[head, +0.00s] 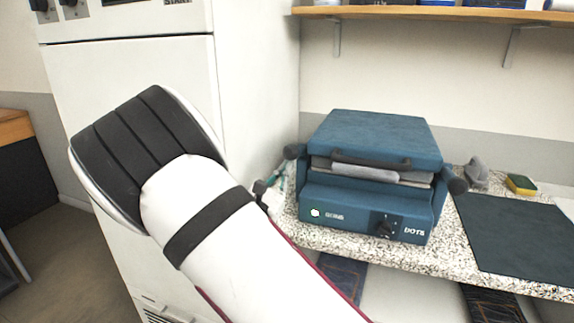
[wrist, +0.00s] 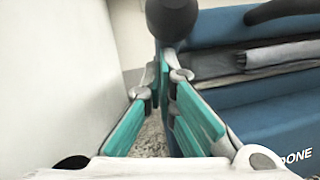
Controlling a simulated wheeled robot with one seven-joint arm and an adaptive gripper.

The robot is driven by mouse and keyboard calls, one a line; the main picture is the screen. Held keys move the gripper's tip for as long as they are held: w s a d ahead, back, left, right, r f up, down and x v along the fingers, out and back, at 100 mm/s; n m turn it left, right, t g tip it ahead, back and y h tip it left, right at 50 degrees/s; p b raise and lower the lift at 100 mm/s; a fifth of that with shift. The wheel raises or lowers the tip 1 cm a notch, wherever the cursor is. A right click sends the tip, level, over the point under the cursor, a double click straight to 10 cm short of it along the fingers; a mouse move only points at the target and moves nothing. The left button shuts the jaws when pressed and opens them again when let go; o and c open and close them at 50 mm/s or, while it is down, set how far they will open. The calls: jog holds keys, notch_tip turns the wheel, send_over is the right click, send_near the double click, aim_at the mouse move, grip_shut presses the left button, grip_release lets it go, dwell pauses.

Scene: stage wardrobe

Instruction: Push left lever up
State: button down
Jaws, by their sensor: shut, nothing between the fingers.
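The blue press (head: 372,185) sits on the speckled counter with its lid down on grey folded cloth. Its left lever (head: 292,151) ends in a dark round knob at the press's left side. In the wrist view the left lever's knob (wrist: 172,18) is at the top centre, just beyond my fingertips. My gripper (wrist: 163,72) is shut and empty, its teal fingers meeting just below the knob; I cannot tell whether they touch. In the head view the gripper (head: 277,186) is small and partly hidden behind my forearm. The right lever (head: 457,186) has a similar knob.
A white cabinet (head: 257,60) stands close to the left of the press, leaving a narrow gap. A dark mat (head: 520,235), a yellow-green sponge (head: 521,185) and a grey object (head: 476,171) are on the right. A wooden shelf (head: 430,14) is above.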

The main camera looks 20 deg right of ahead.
aim_at(287, 153)
notch_tip(287, 153, up, 4)
jog(key=g+y+p, duration=0.2)
jog(key=p, duration=0.5)
jog(key=shift+d+r+n+y, duration=0.1)
jog(key=shift+n+y, duration=0.2)
jog(key=shift+y, duration=0.1)
jog(key=w+d+r+g+y+p, duration=0.2)
jog(key=w+r+g+p, duration=0.1)
jog(key=w+r+p, duration=0.1)
jog(key=shift+d+r+n+y, duration=0.3)
jog(key=shift+d+r+y, duration=0.1)
jog(key=shift+r, duration=0.5)
jog(key=shift+r+p, duration=0.1)
jog(key=shift+p, duration=0.2)
